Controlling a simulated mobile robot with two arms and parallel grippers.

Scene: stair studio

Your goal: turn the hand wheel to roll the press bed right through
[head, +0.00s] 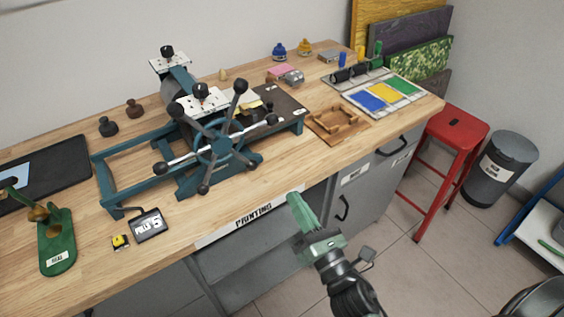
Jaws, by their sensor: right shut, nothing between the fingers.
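The blue-green press stands on the wooden bench, and its hand wheel (221,148) faces me with several spokes ending in dark knobs. The press bed (286,108) is a dark flat plate sticking out to the right of the roller, with a bit of yellowish sheet near the wheel. The left part of the press frame (125,183) shows open rails. My right gripper (296,197) has green fingers, shut and empty, in front of the bench edge, below and right of the wheel and apart from it. My left gripper is out of view.
A wooden tray (336,122) and a palette of blue, yellow and green inks (383,95) lie right of the press. A green embosser (56,243), a small display device (150,224) and a yellow tape measure (120,241) sit front left. A red stool (455,127) stands right.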

